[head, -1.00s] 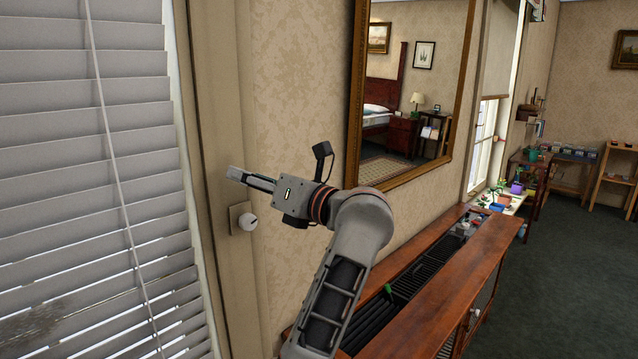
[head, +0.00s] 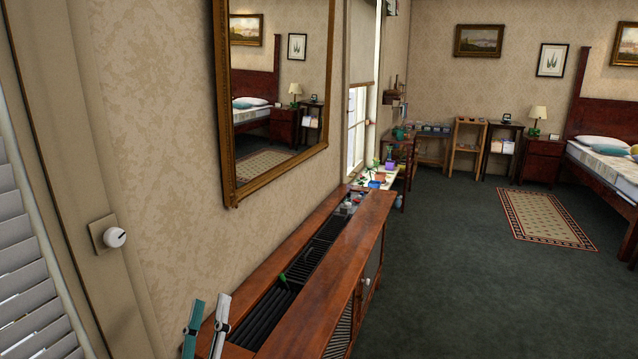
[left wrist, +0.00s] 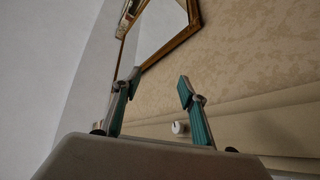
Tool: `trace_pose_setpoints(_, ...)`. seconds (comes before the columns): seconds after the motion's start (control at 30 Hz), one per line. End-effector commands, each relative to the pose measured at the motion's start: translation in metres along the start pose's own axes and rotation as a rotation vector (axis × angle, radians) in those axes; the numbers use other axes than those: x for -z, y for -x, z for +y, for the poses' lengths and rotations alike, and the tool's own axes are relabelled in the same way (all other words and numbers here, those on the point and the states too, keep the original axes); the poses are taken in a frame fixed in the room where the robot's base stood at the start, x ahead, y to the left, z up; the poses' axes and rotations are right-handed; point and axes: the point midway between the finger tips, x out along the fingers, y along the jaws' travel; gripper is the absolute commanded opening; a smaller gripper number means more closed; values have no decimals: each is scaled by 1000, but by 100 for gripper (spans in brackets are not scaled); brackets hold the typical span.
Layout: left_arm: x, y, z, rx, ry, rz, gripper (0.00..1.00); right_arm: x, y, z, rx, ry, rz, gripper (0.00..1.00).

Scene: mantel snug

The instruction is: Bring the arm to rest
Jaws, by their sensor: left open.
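My left gripper (head: 206,327) shows at the bottom edge of the head view, its two fingers pointing up and apart with nothing between them. It is open and empty, in front of the near end of the wooden cabinet as seen from the head. In the left wrist view its teal-padded fingers (left wrist: 156,98) stand apart, with wall and mirror beyond them. The rest of the left arm is out of the head view. My right gripper is in neither view.
A white round knob (head: 115,237) sits on the wall trim beside the window blinds (head: 30,290). A gold-framed mirror (head: 228,110) hangs above the long wooden cabinet (head: 330,270). Dark green carpet (head: 450,280) lies open to the right. A bed (head: 600,165) stands far right.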

Motion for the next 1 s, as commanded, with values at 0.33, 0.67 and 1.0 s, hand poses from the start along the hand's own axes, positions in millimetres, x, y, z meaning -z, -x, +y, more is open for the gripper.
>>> trace_pose_setpoints(0.33,-139,193,-46,-22,-359,-685,42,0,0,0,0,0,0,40)
trace_pose_setpoints(0.67,-170,353,-89,-28,-580,-1125,42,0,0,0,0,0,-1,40)
trace_pose_setpoints(1.0,-170,377,-96,-28,-612,-1187,42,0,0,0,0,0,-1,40)
